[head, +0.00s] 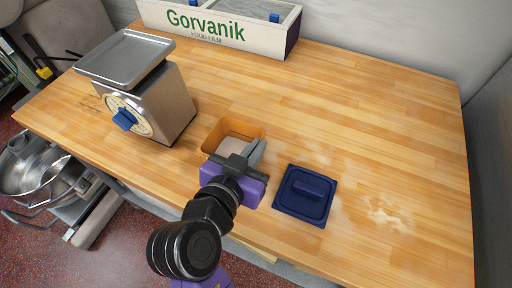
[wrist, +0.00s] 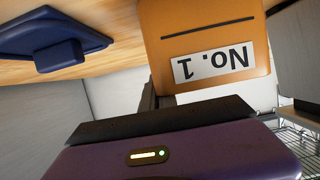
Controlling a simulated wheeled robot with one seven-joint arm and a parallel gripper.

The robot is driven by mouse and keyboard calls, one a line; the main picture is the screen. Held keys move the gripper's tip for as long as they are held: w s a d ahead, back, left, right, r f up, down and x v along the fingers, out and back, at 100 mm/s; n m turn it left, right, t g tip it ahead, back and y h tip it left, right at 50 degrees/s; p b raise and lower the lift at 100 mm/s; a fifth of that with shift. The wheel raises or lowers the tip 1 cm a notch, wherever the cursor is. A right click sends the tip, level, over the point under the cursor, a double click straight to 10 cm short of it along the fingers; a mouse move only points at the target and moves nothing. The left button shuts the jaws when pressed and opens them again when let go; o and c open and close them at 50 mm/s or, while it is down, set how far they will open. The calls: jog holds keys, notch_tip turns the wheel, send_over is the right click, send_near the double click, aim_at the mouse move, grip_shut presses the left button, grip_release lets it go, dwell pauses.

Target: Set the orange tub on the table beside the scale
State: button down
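The orange tub (head: 215,139) stands upright near the front edge of the table, right of the scale (head: 170,100) with some bare wood between them. Pale stuff shows inside it. In the wrist view the tub (wrist: 205,30) appears upside down with a "No. 1" label. My gripper (head: 256,151) is at the tub's right side, its grey fingers by the right wall and rim. One dark finger (wrist: 148,96) shows by the tub's edge in the wrist view. The gripper body hides the rest, so whether the fingers grip the wall is unclear.
A dark blue lid (head: 304,196) with a handle lies right of my gripper; it also shows in the wrist view (wrist: 45,38). A "Gorvanik" box (head: 215,27) stands at the back. Flour marks the right side. The table (head: 350,110) is clear in the middle and right.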

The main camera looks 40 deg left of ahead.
jog(key=shift+f, duration=0.2)
jog(key=shift+f, duration=0.15)
jog(key=c, duration=1.7)
grip_release()
jog(key=shift+s+r, duration=0.1)
jog(key=shift+r, duration=0.15)
jog(key=b+v, duration=0.1)
jog(key=v, duration=1)
jog(key=shift+s+r, duration=0.15)
jog(key=shift+s, duration=0.25)
